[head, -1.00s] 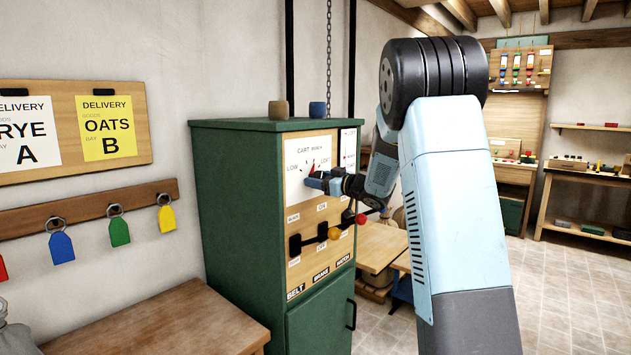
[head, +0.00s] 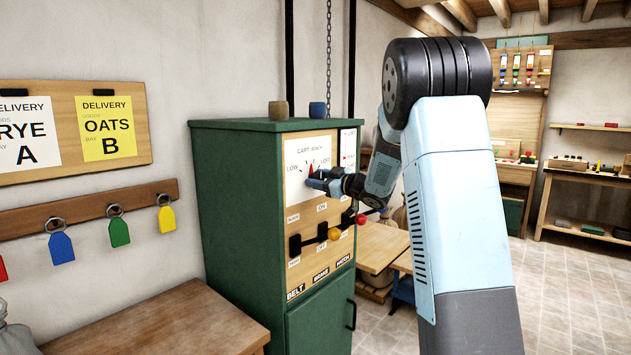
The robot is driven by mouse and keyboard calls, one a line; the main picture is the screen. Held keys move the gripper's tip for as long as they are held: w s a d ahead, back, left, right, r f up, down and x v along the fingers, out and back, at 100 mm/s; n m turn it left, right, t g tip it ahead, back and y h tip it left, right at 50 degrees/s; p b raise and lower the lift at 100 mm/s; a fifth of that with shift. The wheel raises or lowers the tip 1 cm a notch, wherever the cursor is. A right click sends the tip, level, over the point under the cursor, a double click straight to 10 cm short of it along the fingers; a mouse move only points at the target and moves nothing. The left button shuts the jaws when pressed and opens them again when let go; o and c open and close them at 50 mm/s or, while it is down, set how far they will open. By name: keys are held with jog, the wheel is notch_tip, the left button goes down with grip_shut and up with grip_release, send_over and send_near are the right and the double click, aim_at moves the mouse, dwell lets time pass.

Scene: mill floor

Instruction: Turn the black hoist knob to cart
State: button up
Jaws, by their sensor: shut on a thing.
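The green cabinet (head: 238,220) has a wooden front with a white dial plate (head: 295,165) marked with small words, among them CART and LOW. A red pointer (head: 312,169) stands near upright at the dial's middle. My gripper (head: 316,181) is at this dial, shut on the hoist knob. The fingers and wrist hide most of the knob, so its black body is hard to make out. The arm reaches in from the right.
A wooden table (head: 175,325) is at lower left. Open floor lies at right.

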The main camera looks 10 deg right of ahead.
jog(key=n, duration=0.5)
jog(key=shift+f, duration=0.4)
dwell(0.3)
jog(key=o, duration=0.8)
jog(key=shift+o, duration=1.3)
jog(key=shift+r, duration=0.2)
jog(key=shift+s+d, duration=0.1)
jog(key=v, duration=1.3)
jog(key=shift+s+d, duration=0.2)
jog(key=shift+s, duration=0.05)
